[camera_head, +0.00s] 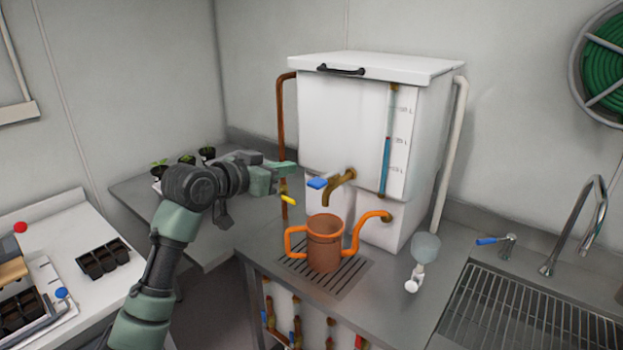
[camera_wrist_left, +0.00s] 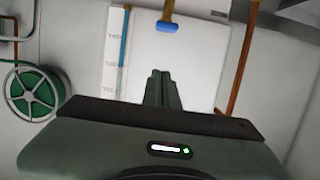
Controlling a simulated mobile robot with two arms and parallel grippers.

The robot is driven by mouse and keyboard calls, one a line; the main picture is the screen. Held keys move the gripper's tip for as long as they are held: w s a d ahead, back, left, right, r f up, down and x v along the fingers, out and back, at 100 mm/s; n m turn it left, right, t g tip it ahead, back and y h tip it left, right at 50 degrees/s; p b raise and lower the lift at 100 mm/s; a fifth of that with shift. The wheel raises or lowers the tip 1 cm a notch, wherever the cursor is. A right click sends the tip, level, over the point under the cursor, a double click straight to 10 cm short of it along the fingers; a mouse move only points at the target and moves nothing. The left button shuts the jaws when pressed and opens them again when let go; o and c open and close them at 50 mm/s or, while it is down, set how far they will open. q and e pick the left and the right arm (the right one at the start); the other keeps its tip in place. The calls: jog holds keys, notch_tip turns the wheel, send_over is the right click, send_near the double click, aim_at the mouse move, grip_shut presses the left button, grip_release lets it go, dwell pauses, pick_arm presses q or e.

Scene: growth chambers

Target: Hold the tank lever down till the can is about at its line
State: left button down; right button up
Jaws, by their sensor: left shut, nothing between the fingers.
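The white tank (camera_head: 340,115) stands on the counter, with a sight tube (camera_head: 386,150) on its front that is blue in its lower part. Its brass tap (camera_head: 341,184) carries a blue lever (camera_head: 317,183). The lever also shows in the left wrist view (camera_wrist_left: 167,27), ahead of the fingers and apart from them. The orange watering can (camera_head: 324,245) stands upright on the drain grate under the tap; its inside and line cannot be made out. My left gripper (camera_head: 290,168) is shut and empty, left of the lever and slightly higher. My right gripper is not in view.
A grey funnel-like fitting (camera_head: 425,247) and a sink (camera_head: 530,315) with a blue-handled tap lie to the right. Seedling pots (camera_head: 187,159) stand behind my left arm. A white bench (camera_head: 70,250) with black trays is at the left. A hose reel (camera_head: 605,60) hangs on the wall.

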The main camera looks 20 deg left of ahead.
pick_arm(q)
jog(key=p, duration=0.4)
send_near(324, 179)
jog(key=w+d+r, duration=0.1)
jog(key=w+r, duration=0.3)
jog(key=f, duration=0.1)
jog(key=f+p, duration=0.1)
jog(key=f, duration=0.2)
jog(key=shift+w+d+f, duration=0.2)
jog(key=shift+w+f, duration=0.05)
jog(key=shift+w, duration=0.1)
notch_tip(324, 179, down, 4)
jog(key=t+b, duration=0.2)
jog(key=b, duration=0.6)
jog(key=t+h+b, duration=0.1)
jog(key=b, duration=0.7)
jog(key=shift+s+r+t, duration=0.15)
jog(key=shift+r+t, duration=0.05)
jog(key=shift+t, duration=0.2)
dwell(3.9)
